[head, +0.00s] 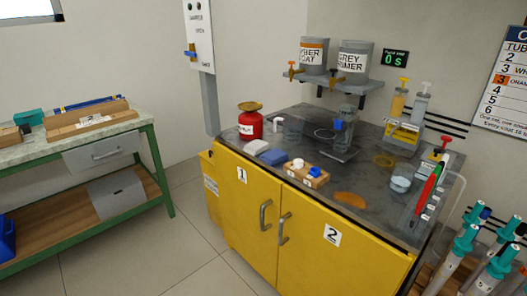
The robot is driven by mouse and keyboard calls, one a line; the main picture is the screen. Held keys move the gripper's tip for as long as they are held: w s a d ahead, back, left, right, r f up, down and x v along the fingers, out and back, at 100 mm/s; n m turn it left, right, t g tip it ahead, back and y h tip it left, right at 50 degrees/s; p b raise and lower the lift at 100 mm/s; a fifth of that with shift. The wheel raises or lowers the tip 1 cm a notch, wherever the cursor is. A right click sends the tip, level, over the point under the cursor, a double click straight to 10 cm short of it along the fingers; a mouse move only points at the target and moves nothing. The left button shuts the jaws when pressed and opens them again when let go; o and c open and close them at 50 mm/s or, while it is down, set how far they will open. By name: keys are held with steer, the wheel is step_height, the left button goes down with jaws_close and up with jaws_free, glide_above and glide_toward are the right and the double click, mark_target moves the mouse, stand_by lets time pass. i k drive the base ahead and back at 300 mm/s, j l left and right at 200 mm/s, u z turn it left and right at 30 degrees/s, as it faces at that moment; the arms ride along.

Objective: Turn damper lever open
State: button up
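The damper panel (200,30) is a white upright plate on a grey post, at the upper left of the cabinet in the head view. It has small black lettering that is hard to read, with one word near the top that looks like damper. The damper lever (191,52) sits low on this panel and has a blue grip pointing left. I cannot tell its exact setting from the lettering. My gripper is not in view, and nothing is seen touching the lever.
A yellow cabinet (250,205) with a dark, cluttered top stands below the panel. A red can (250,126) is near the post. A green-framed bench (150,150) stands at left, with free floor (185,235) between. Teal-capped tubes (465,240) stand at lower right.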

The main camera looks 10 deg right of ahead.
mark_target(186, 54)
steer(key=i+l+u, duration=0.5)
steer(key=i, duration=0.4)
